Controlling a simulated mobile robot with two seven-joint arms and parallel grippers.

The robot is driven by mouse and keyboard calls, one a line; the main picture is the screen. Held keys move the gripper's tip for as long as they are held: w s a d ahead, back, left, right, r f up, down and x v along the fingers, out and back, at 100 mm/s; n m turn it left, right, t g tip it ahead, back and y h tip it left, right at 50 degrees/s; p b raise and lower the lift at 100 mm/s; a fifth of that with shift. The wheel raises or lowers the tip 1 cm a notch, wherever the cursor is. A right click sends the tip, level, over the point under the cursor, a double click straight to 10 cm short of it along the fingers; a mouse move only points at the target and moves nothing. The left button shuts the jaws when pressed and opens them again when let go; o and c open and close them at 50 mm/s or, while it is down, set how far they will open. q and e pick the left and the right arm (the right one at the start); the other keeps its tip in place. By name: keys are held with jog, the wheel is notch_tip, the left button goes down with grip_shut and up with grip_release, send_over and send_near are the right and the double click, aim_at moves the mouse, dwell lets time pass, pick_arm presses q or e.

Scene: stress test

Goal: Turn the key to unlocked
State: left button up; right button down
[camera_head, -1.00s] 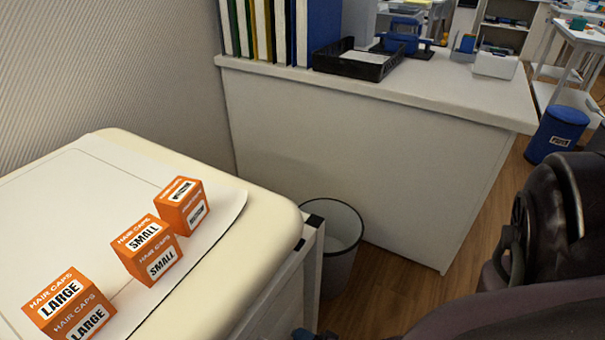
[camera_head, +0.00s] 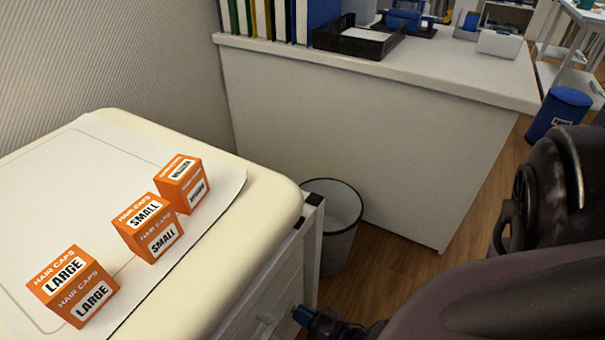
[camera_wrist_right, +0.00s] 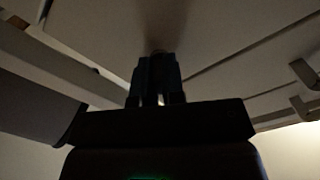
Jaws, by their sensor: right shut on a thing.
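My right gripper (camera_head: 299,313) is at the front of the white drawer cabinet (camera_head: 272,290), low at the bottom of the head view. In the right wrist view its dark fingers (camera_wrist_right: 158,62) are close together, with their tips against the pale cabinet front (camera_wrist_right: 215,38). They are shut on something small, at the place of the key. The key itself is hidden by the fingers and deep shadow, so its turn cannot be read. My left gripper is not in view.
Three orange hair-cap boxes, large (camera_head: 72,285), small (camera_head: 148,228) and another (camera_head: 183,184), stand on the cabinet top. A waste bin (camera_head: 340,240) stands close behind my gripper. A white desk (camera_head: 370,140) is beyond. Drawer handles (camera_wrist_right: 303,72) stick out nearby.

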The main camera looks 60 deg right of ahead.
jog(key=n, duration=0.5)
jog(key=shift+n, duration=0.7)
jog(key=c, duration=1.2)
grip_release()
pick_arm(q)
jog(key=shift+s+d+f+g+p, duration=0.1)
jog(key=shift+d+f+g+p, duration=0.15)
jog(key=shift+p, duration=0.35)
pick_arm(e)
jog(key=s, duration=1)
jog(key=shift+s+d, duration=0.4)
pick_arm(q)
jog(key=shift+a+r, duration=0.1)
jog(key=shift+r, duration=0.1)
